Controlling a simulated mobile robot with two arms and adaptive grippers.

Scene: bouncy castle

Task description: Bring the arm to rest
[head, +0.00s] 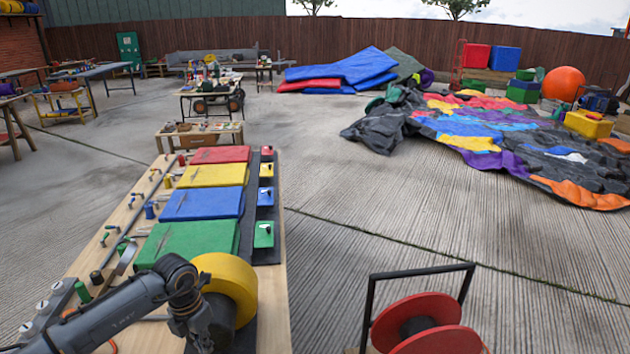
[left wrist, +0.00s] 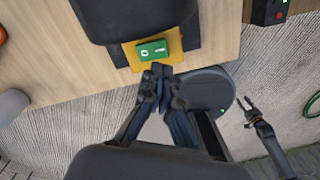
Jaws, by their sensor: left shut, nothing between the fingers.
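My left arm (head: 110,315) reaches in from the lower left of the head view. Its left gripper (head: 200,325) hangs low over the near end of the workbench, beside a yellow wheel. The fingertips are hard to make out there. In the left wrist view the left gripper (left wrist: 158,75) is shut and empty. Its tips are just below a green switch (left wrist: 152,50) on a yellow plate; I cannot tell whether they touch it. My right gripper (left wrist: 250,108) shows small at the right of the left wrist view, apart from the bench; its finger gap is unclear.
The wooden workbench (head: 275,300) carries coloured pads, tools and the yellow wheel (head: 235,278). A red reel (head: 420,315) in a black frame stands at the lower right. Beyond lie a deflated colourful castle (head: 480,125) and several tables. The concrete between is clear.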

